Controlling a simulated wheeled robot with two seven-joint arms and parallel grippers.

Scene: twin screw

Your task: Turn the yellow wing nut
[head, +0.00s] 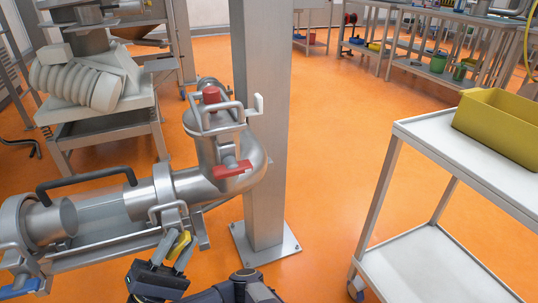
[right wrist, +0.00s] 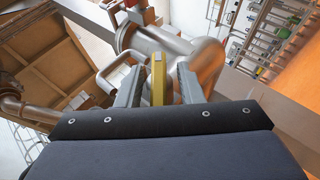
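The yellow wing nut (head: 180,244) is on the clamp of the steel pipe assembly, low in the middle of the head view. In the right wrist view the yellow wing nut (right wrist: 158,78) stands upright between my two fingers. My right gripper (head: 173,247) is open around it. In the right wrist view my right gripper (right wrist: 160,82) shows a gap on each side of the nut, a narrow one at left and a wider one at right. My left gripper is in neither view.
The pipe elbow (head: 250,170) bears a red handle (head: 233,169) and a red knob (head: 211,95) close by. A steel column (head: 262,120) stands behind it. A blue handle (head: 20,287) is at far left. A white cart (head: 420,130) with a yellow bin (head: 500,125) stands right.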

